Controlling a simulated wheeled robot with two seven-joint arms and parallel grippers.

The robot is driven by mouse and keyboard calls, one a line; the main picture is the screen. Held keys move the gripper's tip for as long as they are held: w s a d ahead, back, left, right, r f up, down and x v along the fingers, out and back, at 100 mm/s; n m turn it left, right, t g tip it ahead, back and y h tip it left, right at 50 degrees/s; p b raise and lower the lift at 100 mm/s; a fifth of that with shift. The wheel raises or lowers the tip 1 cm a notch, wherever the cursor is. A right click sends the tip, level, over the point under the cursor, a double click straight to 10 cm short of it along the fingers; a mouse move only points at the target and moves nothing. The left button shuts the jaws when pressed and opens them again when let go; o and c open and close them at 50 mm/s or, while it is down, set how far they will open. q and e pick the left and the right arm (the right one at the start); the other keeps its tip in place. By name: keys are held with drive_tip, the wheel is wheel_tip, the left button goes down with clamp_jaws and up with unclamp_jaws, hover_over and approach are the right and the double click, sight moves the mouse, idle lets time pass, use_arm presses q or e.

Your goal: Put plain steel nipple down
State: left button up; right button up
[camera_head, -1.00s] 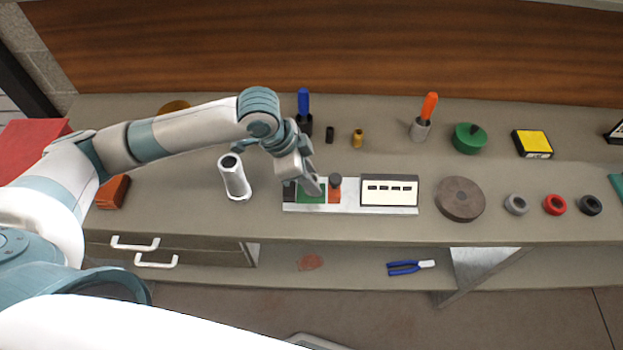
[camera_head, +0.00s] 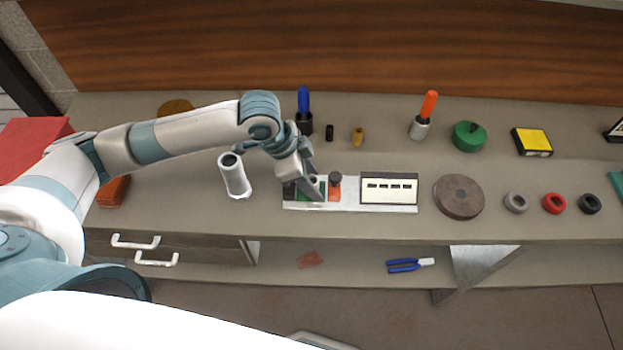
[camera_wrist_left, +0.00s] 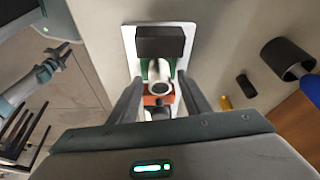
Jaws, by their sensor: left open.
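The plain steel nipple (camera_wrist_left: 159,80) shows in the left wrist view as a short light-grey tube with a dark bore. It is at the green section (camera_wrist_left: 146,68) of the pale tray (camera_wrist_left: 129,42), between a black block (camera_wrist_left: 160,40) and an orange section. My left gripper (camera_head: 317,192) is low over this end of the tray in the head view and hides the nipple there. In the left wrist view its two fingers (camera_wrist_left: 160,88) are apart, one on either side of the nipple, with gaps visible. My right gripper is not in view.
A white cylinder (camera_head: 235,176) stands left of the tray, close to my gripper. A white box with dark slots (camera_head: 389,189) is on the tray's right end. A brown disc (camera_head: 459,197) lies further right. Blue (camera_head: 304,105) and orange-handled (camera_head: 428,106) tools stand behind.

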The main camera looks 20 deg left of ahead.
use_arm(q)
drive_tip(key=b+v, duration=0.1)
drive_tip(key=v, duration=1.1)
drive_tip(key=shift+b, duration=0.4)
drive_tip(key=shift+r, duration=0.1)
idle(0.7)
